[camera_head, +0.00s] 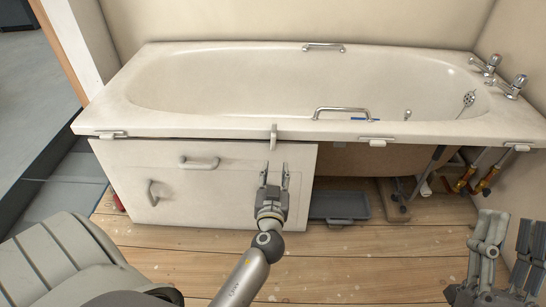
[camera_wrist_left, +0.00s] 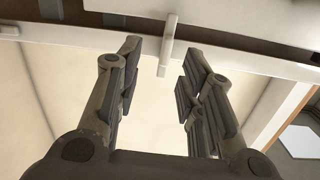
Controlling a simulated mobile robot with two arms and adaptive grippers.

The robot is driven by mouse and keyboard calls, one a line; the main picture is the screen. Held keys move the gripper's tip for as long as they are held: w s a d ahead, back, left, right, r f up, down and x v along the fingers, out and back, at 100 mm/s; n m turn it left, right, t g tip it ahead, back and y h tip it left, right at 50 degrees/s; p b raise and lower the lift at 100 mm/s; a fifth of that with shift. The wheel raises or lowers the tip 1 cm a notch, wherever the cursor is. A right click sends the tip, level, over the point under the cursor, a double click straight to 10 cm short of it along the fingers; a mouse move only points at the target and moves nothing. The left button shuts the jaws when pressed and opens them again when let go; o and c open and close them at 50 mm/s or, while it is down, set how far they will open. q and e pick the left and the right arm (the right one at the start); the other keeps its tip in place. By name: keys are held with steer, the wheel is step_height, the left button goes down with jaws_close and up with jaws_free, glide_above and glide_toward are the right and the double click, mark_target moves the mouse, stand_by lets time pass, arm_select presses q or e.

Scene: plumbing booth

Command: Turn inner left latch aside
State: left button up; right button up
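The inner left latch (camera_head: 273,137) is a small pale bar hanging upright from the bath rim over the top edge of the white front panel (camera_head: 228,185). It also shows in the left wrist view (camera_wrist_left: 167,46), lined up with the gap between my fingers. My left gripper (camera_head: 275,174) is open and empty, just below the latch in the head view, in front of the panel. Its fingers (camera_wrist_left: 162,58) appear apart from the latch. My right gripper (camera_head: 509,228) is at the lower right, open and empty, far from the latch.
Other latches sit along the rim at far left (camera_head: 112,134), right of centre (camera_head: 375,142) and far right (camera_head: 518,147). A grey tray (camera_head: 340,206) and pipes (camera_head: 465,180) lie in the open space under the bath (camera_head: 200,123).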

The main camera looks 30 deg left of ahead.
mark_target(273, 141)
arm_select(q)
steer(key=shift+n+y, duration=0.3)
steer(key=shift+y, duration=0.3)
steer(key=x, duration=0.3)
steer(key=r+x, duration=0.1)
steer(key=x, duration=0.2)
steer(key=r+x, duration=0.1)
steer(key=x, duration=0.3)
steer(key=shift+s+a+r, duration=0.1)
steer(key=shift+a+r, duration=0.1)
steer(key=shift+a, duration=0.15)
steer(key=shift+w+a, duration=0.25)
steer(key=shift+w, duration=0.15)
arm_select(e)
steer(key=shift+s+d+r+g+h, duration=0.1)
steer(key=shift+d+r+g+h, duration=0.1)
steer(key=shift+d+g+h, duration=0.1)
arm_select(q)
jaws_close()
